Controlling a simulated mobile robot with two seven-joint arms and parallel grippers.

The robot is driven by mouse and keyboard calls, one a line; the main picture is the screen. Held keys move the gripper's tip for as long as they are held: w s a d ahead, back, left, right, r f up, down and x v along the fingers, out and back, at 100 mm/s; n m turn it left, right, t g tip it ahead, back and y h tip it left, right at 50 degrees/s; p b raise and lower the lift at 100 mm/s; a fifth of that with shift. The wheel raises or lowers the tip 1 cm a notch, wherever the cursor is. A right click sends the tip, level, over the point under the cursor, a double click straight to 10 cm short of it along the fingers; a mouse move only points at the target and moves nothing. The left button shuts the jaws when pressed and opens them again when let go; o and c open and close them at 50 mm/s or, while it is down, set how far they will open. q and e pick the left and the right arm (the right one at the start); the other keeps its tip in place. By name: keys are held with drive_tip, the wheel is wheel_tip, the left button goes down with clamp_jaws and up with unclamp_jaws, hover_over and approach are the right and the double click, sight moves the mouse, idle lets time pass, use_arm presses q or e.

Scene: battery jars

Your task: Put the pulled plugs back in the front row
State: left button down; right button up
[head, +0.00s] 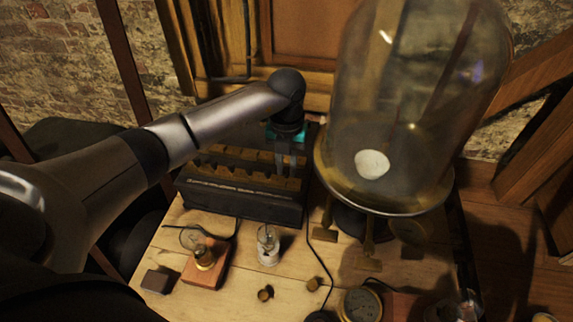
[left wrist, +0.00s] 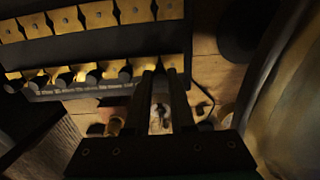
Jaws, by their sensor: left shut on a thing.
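The battery rack (head: 240,207) is a dark case with brass-topped jars, standing at the back of the table. In the left wrist view its front row (left wrist: 75,75) shows several dark round plugs among brass pieces. My left gripper (head: 283,168) points down at the rack's right end. In the left wrist view its fingers (left wrist: 162,75) are close together at the right end of the front row. It is shut on a plug, which the fingers mostly hide; I cannot tell how deep it sits. Two small brown plugs, one (head: 265,293) and another (head: 312,284), lie on the table. My right gripper is out of view.
A large glass bell jar (head: 410,110) on a brass stand rises close to the right of my gripper. In front of the rack are a bulb on a wooden block (head: 205,265), a small glass bottle (head: 268,245), a dark block (head: 157,281) and a round gauge (head: 361,304).

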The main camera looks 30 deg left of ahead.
use_arm(q)
drive_tip(key=shift+f+b, duration=0.5)
drive_tip(key=shift+f, duration=0.25)
idle(0.5)
drive_tip(key=c, duration=0.7)
unclamp_jaws()
